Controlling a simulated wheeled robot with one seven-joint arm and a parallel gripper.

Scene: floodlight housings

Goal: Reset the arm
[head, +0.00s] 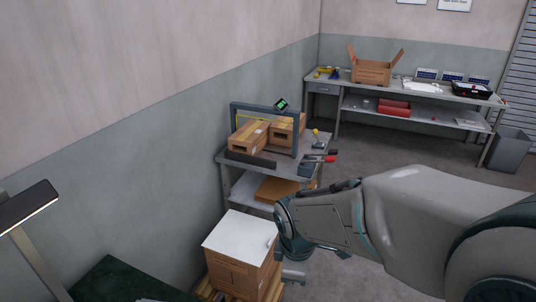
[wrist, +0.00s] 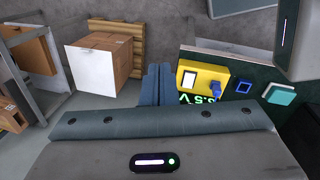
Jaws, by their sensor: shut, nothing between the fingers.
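My arm reaches in from the right in the head view, and my gripper (head: 293,273) hangs at its end, beside a cardboard box with a white top (head: 240,238). In the wrist view my gripper (wrist: 158,84) has its two blue-grey fingers together, with nothing between them. The same white-topped box (wrist: 104,62) is left of the fingers in that view. A yellow device (wrist: 203,80) lies to their right on a dark green surface, apart from them. Green lit characters below the device are partly hidden by the gripper body.
A grey cart (head: 224,158) with boxes stands by the wall. A workbench (head: 345,87) with an open carton is at the back, a bin (head: 506,149) beside it. A lamp (head: 29,205) rises over a dark green surface (head: 120,283) at lower left. Floor shows between cart and workbench.

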